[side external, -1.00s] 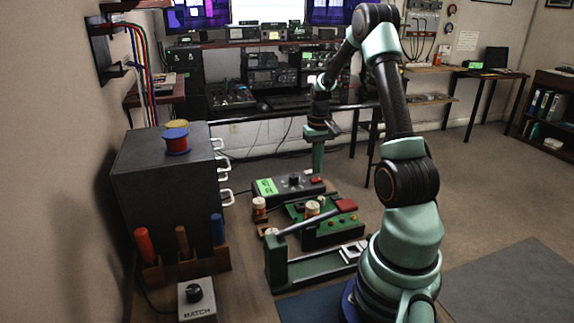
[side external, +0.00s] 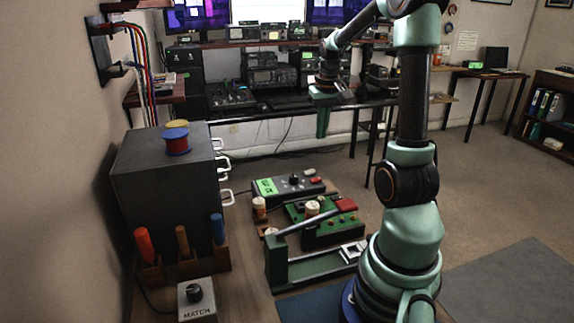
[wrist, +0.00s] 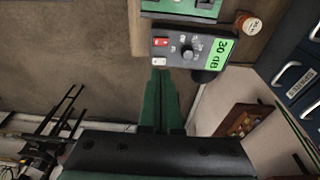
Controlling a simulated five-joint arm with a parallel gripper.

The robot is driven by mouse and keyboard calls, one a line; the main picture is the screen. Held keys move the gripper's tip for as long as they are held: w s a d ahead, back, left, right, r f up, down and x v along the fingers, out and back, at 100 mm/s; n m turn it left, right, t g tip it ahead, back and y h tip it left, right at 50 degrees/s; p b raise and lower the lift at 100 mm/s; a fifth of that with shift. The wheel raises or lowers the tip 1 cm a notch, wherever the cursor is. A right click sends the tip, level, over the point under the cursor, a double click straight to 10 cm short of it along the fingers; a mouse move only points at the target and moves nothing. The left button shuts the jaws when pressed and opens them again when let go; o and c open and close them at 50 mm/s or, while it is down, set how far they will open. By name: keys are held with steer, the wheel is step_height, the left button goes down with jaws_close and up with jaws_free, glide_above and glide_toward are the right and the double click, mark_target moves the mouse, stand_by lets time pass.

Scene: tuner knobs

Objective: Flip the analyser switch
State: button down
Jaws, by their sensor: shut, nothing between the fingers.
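The analyser (side external: 283,197) is a black box with a lit green display, a dark knob and a red button, on the bench beyond the green boards. A small pale switch (side external: 309,172) is at its far right end. In the wrist view, the analyser (wrist: 181,31) is at top centre, its display reads "30 dB", and the pale switch (wrist: 160,61) is just beyond my fingertips, with the red button (wrist: 160,41) above it. My gripper (side external: 322,136) is shut and empty, pointing down, raised above and behind the analyser's far end. It also shows in the wrist view (wrist: 160,73).
A green board (side external: 330,234) with a red block and a longer green base (side external: 318,272) with a lever stand in front of the analyser. A small labelled jar (side external: 259,208) is beside it. A grey drawer cabinet (side external: 165,185) with handles stands left. A "MATCH" box (side external: 197,302) is nearest.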

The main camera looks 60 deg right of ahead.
steer(key=a+h, duration=0.1)
glide_toward(318, 178)
steer(key=shift+t, duration=0.4)
steer(key=x, duration=0.5)
steer(key=shift+s, duration=0.1)
steer(key=shift+d+f, duration=0.1)
steer(key=shift+f, duration=0.65)
